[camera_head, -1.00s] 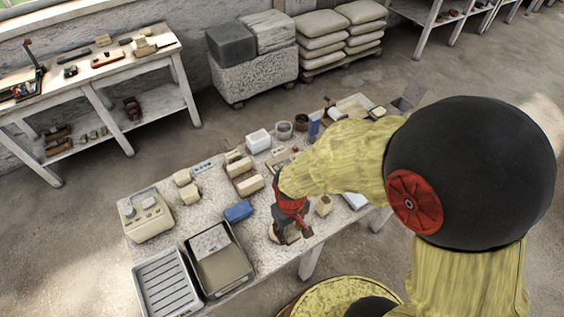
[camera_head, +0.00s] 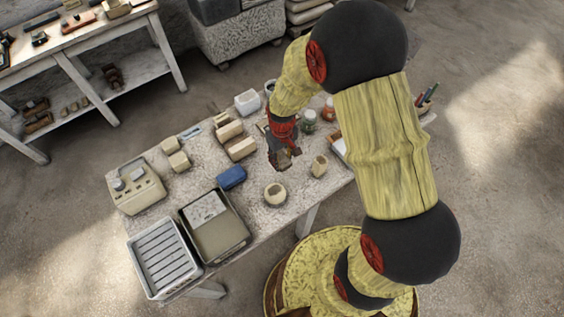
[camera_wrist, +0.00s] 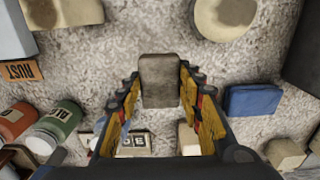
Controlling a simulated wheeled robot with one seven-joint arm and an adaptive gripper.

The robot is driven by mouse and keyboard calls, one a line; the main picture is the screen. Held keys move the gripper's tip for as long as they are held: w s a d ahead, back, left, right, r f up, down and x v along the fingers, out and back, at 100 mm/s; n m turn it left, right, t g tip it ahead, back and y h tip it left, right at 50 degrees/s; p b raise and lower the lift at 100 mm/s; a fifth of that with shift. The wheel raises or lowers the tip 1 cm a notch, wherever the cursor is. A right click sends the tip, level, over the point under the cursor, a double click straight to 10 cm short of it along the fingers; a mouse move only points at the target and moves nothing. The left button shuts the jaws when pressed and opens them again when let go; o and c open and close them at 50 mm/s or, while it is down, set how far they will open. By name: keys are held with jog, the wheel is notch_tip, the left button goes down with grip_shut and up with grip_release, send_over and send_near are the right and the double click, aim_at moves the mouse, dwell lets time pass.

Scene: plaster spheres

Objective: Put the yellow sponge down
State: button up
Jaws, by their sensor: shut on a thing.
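My gripper (camera_wrist: 161,76) is shut on a block-shaped sponge (camera_wrist: 160,85). The sponge looks dull grey-brown rather than clearly yellow in the wrist view, and it sticks out past the fingertips. In the head view my gripper (camera_head: 283,150) is over the middle of the speckled worktable (camera_head: 205,152), with the sponge partly hidden below it. I cannot tell how high it is held; bare tabletop surrounds its tip in the wrist view.
A blue block (camera_head: 231,177) and a round beige piece (camera_head: 275,194) lie on the near side, with a small beige cup (camera_head: 319,166) to the right. Pale blocks (camera_head: 240,148) stand left of my gripper. A green jar (camera_wrist: 56,124) and red jar (camera_wrist: 14,123) stand close together.

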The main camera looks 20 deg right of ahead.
aim_at(282, 162)
jog(key=shift+w+d+f, duration=0.1)
jog(key=shift+w+f, duration=0.25)
jog(key=shift+f, duration=0.05)
jog(key=shift+w+d+f+b, duration=0.15)
jog(key=shift+f+b, duration=0.3)
jog(key=shift+f, duration=1.25)
jog(key=shift+f, duration=0.2)
jog(key=o, duration=1)
jog(key=shift+r, duration=0.15)
